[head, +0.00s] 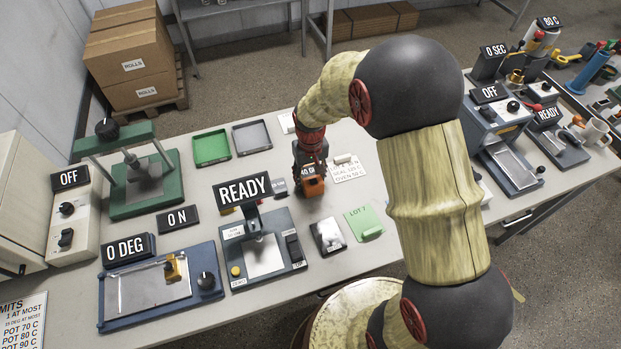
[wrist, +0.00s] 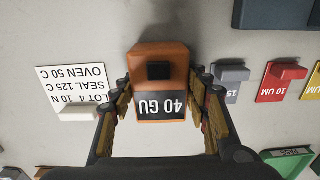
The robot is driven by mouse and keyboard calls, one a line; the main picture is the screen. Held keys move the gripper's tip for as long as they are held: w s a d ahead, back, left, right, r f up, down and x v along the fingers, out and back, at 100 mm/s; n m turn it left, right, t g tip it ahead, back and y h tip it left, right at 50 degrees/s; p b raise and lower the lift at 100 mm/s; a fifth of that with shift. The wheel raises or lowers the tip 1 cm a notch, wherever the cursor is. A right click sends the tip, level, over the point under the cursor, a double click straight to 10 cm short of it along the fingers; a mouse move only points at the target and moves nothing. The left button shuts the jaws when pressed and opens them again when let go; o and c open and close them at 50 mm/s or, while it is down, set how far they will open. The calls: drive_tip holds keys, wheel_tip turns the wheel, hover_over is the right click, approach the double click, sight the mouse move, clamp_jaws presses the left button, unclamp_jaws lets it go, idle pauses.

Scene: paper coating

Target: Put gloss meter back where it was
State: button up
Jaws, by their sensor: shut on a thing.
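The gloss meter (wrist: 160,63) is an orange block with a dark display that reads 40 GU, upside down in the wrist view. In the head view the gloss meter (head: 313,186) is at the middle of the table, at the end of my arm. My gripper (wrist: 163,100) has its fingers on both sides of the meter and is shut on it. In the head view my gripper (head: 310,165) points down over the table. Whether the meter touches the tabletop is hard to tell.
A lot card (head: 349,170) lies right of the meter. A grey block (wrist: 230,80) and a red block (wrist: 280,82) lie on the other side. Green (head: 211,148) and grey (head: 251,137) trays are behind. The READY device (head: 287,258) stands in front left.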

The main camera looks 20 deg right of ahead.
drive_tip(key=shift+f, duration=0.15)
drive_tip(key=o, duration=1.5)
drive_tip(key=shift+o, duration=0.3)
wheel_tip(320, 180, up, 12)
drive_tip(key=p, duration=0.3)
wheel_tip(320, 180, up, 7)
drive_tip(key=t, duration=0.1)
hover_over(311, 176)
drive_tip(key=s, duration=0.2)
drive_tip(key=s+r+t, duration=0.2)
drive_tip(key=s+r, duration=0.4)
drive_tip(key=s, duration=0.4)
drive_tip(key=s+r+t, duration=0.2)
drive_tip(key=s+r, duration=0.5)
drive_tip(key=s, duration=0.3)
drive_tip(key=shift+t, duration=0.3)
drive_tip(key=shift+r, duration=0.1)
